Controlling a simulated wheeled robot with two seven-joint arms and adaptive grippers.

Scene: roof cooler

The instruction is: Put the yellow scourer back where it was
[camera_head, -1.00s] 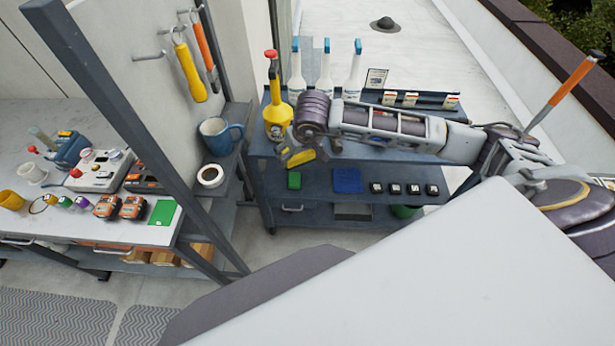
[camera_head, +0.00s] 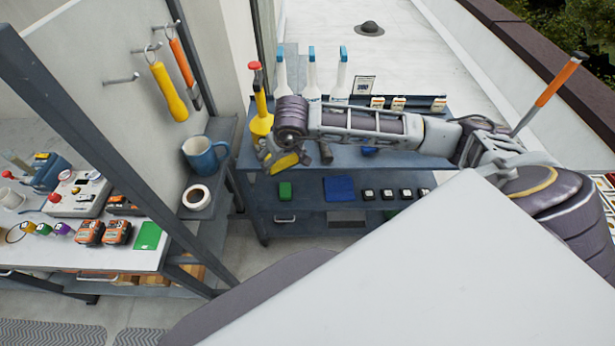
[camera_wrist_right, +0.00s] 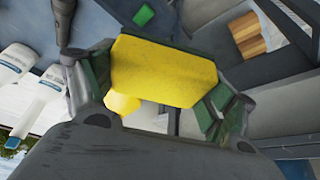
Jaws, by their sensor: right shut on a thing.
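The yellow scourer (camera_wrist_right: 164,72) fills the middle of the right wrist view, held between the two fingers. My right gripper (camera_head: 281,160) is shut on it, and the scourer's yellow edge (camera_head: 284,163) shows below the wrist in the head view. The gripper hangs at the left end of the blue-grey shelf unit (camera_head: 240,152), just in front of the yellow pump bottle (camera_head: 261,120). A green scourer (camera_head: 285,190) and a blue cloth or pad (camera_head: 339,188) lie on the lower shelf. The green one also shows in the wrist view (camera_wrist_right: 144,15). My left gripper is not in view.
White spray bottles (camera_head: 312,75) stand behind my right arm, with small labelled boxes (camera_head: 398,103) to their right. Several small dark blocks (camera_head: 387,194) sit on the lower shelf.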

